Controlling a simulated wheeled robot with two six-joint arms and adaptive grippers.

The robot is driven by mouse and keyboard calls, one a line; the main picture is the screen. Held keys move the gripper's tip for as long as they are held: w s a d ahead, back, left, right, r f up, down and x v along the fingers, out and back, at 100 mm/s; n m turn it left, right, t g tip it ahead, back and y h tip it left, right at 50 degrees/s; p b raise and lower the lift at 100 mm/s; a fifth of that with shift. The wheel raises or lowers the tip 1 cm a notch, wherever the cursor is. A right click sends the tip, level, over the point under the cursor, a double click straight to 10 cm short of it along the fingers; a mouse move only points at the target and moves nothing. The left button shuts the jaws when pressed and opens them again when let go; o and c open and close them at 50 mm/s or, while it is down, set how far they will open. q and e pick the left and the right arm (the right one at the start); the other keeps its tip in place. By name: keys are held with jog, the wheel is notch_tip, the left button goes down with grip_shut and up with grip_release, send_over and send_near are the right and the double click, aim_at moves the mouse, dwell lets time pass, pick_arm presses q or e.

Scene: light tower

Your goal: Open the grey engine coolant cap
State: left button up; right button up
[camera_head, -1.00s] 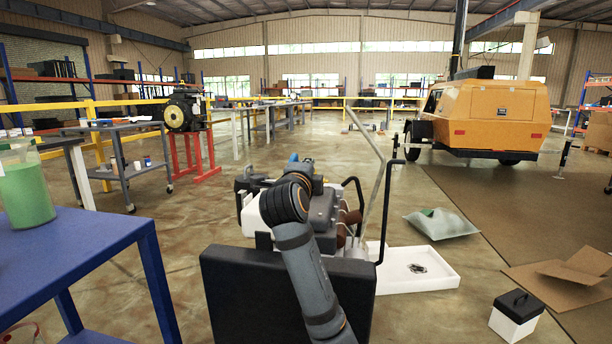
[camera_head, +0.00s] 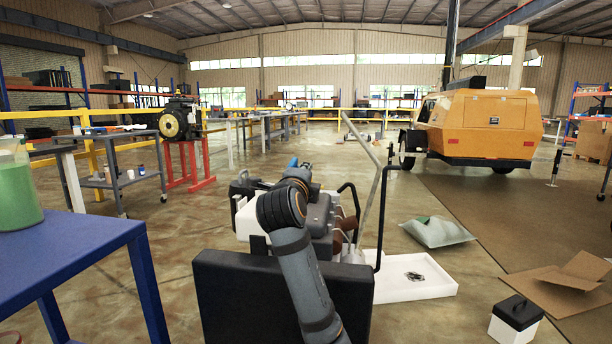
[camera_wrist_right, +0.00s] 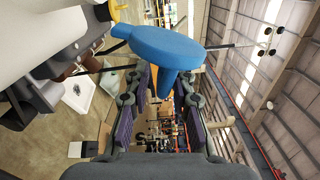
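I cannot pick out a grey coolant cap with certainty. In the head view, machinery with grey and black parts (camera_head: 323,212) stands just beyond my arm, which partly covers it. A small blue part (camera_head: 293,162) shows at its top. In the right wrist view, a large blue rounded part with a stem (camera_wrist_right: 158,46) is close to my right gripper (camera_wrist_right: 160,103). That gripper's two fingers are apart, and the stem's end shows near the gap between them. I cannot tell if they touch. Dark grey parts (camera_wrist_right: 78,52) lie to the left. My left gripper is not in view.
A blue table (camera_head: 75,250) with a green-filled jar (camera_head: 18,190) is at the left. A white tray (camera_head: 415,282), a grey bag (camera_head: 436,232), a black-lidded white box (camera_head: 514,318) and cardboard (camera_head: 560,285) lie on the floor at the right. An orange trailer (camera_head: 480,125) stands behind.

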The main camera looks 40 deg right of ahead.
jog(key=shift+o, duration=0.3)
jog(key=shift+r, duration=0.1)
jog(key=shift+s, duration=0.1)
jog(key=v, duration=0.7)
jog(key=shift+a, duration=0.15)
jog(key=shift+s, duration=0.1)
